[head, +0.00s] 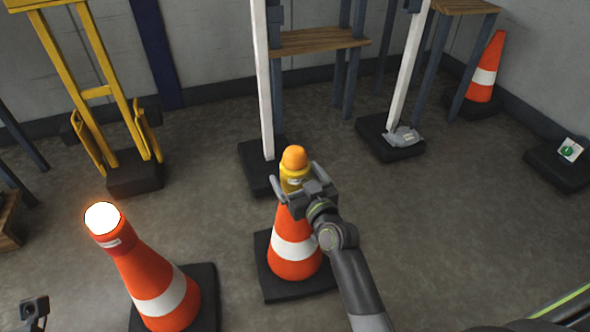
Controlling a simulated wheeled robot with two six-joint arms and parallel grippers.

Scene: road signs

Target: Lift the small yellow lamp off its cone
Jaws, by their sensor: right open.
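The small yellow lamp (292,176) with an orange dome sits on top of an orange and white cone (294,250) in the middle of the head view. The cone stands upright on a black base. My right gripper (296,182) is at the lamp, its open fingers on either side of the lamp body. I cannot tell whether either finger touches it. The gripper hides part of the lamp's lower right side and the cone's top. My left gripper is not clearly in view.
Another cone (150,280) with a lit white lamp (102,218) stands at the front left. A yellow stand (95,92) is behind it. White posts on black bases (390,140) stand behind the middle cone. A third cone (484,72) is at the far right. Floor (450,220) on the right is clear.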

